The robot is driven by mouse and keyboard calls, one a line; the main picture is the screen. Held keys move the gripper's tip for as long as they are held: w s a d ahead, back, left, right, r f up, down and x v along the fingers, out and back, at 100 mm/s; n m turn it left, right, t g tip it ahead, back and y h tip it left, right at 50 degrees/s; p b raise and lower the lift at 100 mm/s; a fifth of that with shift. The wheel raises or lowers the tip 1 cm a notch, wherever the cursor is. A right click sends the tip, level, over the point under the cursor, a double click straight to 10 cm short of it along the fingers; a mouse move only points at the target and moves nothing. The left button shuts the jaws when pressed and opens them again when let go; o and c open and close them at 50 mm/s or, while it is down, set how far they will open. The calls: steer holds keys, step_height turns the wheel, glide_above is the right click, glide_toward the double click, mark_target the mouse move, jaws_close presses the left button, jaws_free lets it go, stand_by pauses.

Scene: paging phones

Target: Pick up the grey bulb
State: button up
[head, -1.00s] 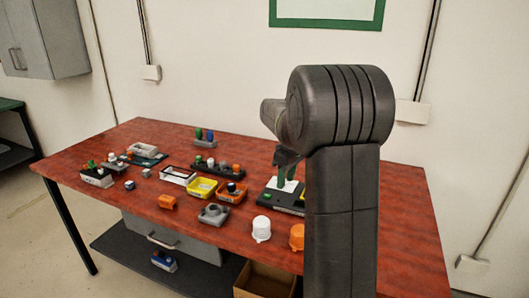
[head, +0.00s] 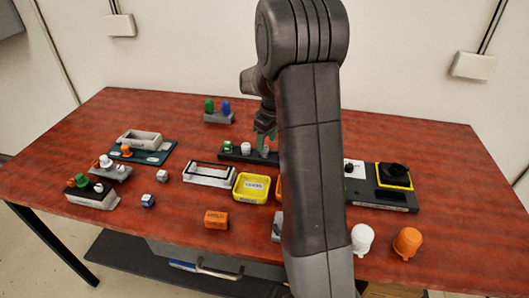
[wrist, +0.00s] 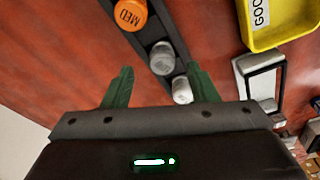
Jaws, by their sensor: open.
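The grey bulb (wrist: 162,57) stands in a dark rack (wrist: 153,28) in the wrist view, between an orange bulb marked MED (wrist: 130,14) and a white bulb (wrist: 181,90). My gripper (wrist: 163,72) has its two green fingers spread, with nothing held. The grey and white bulbs show between or just beyond the fingers, closer to the right finger. In the head view my gripper (head: 265,131) is above the rack (head: 236,155), at the grey bulb (head: 265,152). The white bulb (head: 246,148) and a green bulb (head: 228,146) stand to its left. My arm hides the rack's right end.
A yellow tray (head: 252,199) and a white-rimmed frame (head: 210,181) lie in front of the rack. A grey block with green and blue bulbs (head: 218,117) stands behind. A black device (head: 381,200) is on the right. The table's back centre-right is clear.

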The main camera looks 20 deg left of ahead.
mark_target(265, 147)
steer(key=f, duration=0.3)
steer(key=shift+s+a+f, duration=0.1)
steer(key=shift+a+f, duration=0.05)
steer(key=shift+a, duration=0.05)
steer(key=shift+c, duration=0.2)
steer(key=c, duration=1)
